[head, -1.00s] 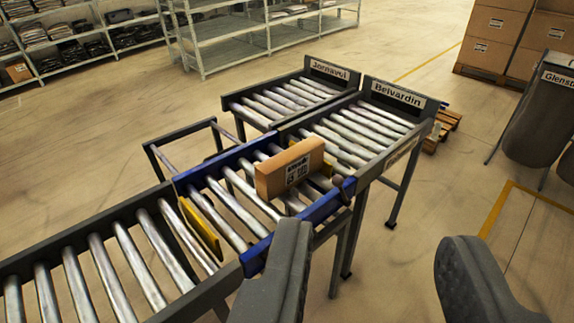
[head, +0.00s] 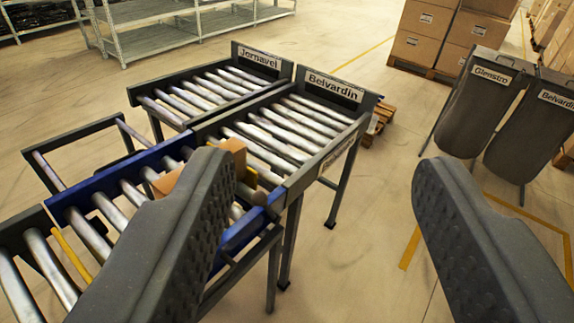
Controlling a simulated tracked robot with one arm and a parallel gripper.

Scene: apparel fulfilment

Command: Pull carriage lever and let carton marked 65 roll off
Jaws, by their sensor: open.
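The blue-sided carriage (head: 75,191) is a short roller section, lined up with the roller lane signed Belvardin. The orange-brown carton (head: 168,183) is on the carriage rollers, mostly hidden behind my left finger; its marking cannot be read now. The lever (head: 259,198), with a dark round knob, stands at the carriage's near right corner, just right of my left finger. Yellow stops (head: 72,258) show at the carriage's ends. My gripper (head: 310,180) is open and empty, its two fingers wide apart. Whether the left finger touches the lever cannot be told.
The Belvardin lane (head: 300,130) and the Jornavei lane (head: 205,92) run side by side and hold no cartons. Dark hanging bags (head: 470,105) stand at right, stacked cartons (head: 430,30) at the back.

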